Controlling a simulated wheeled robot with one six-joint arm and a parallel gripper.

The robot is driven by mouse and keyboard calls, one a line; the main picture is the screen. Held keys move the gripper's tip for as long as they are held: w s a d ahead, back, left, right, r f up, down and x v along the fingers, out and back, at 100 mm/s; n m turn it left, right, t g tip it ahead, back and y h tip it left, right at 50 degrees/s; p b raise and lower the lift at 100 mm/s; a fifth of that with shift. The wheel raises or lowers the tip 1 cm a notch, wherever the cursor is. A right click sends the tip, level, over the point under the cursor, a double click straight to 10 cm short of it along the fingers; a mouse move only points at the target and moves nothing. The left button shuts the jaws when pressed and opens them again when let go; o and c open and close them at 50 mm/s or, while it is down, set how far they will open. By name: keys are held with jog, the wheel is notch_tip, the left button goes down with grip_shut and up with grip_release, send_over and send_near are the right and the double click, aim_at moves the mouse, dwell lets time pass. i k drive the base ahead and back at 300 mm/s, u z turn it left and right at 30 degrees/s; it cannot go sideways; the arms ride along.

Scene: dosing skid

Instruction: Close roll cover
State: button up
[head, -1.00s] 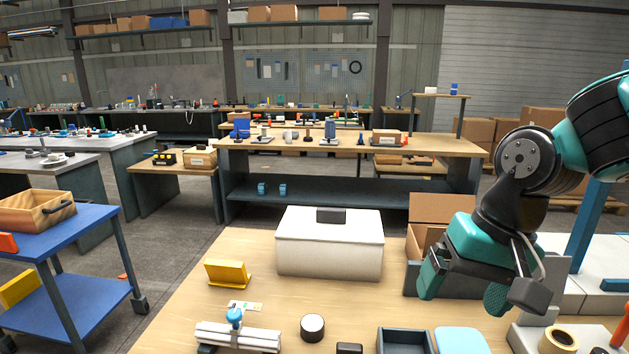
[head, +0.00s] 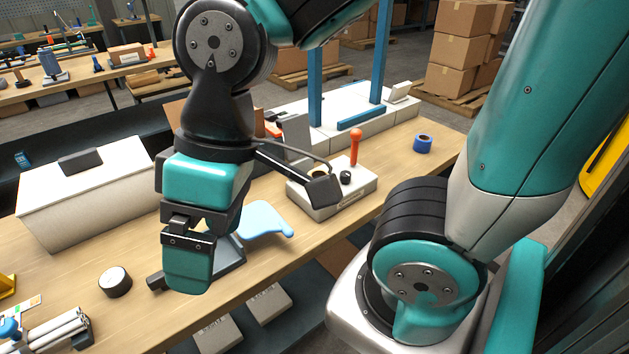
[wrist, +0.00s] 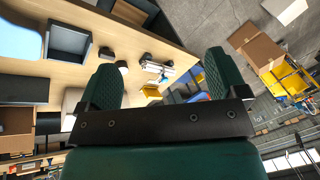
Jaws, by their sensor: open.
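A pale grey dispenser base (head: 350,194) stands on the wooden bench, with an orange-red knobbed lever (head: 355,148) and a black knob. A grey plate (head: 297,134) stands upright at its back left; it looks like the roll cover, raised. A tan roll beside it is mostly hidden behind my wrist camera arm. My gripper (head: 190,258) is left of the dispenser, above the bench and apart from it. In the wrist view my gripper (wrist: 160,85) has its two green fingers wide apart with nothing between them. I cannot make out the dispenser there.
A dark tray (head: 230,262) lies partly behind my gripper, and a light blue flat piece (head: 262,219) beside it. A white box (head: 85,205) and a black round part (head: 115,281) are at left. A blue tape roll (head: 423,143) sits at right. Blue posts stand behind the bench.

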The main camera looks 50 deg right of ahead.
aim_at(296, 127)
jog(key=k, duration=0.6)
jog(key=u, duration=0.45)
jog(key=i, duration=1.5)
jog(key=z, duration=0.7)
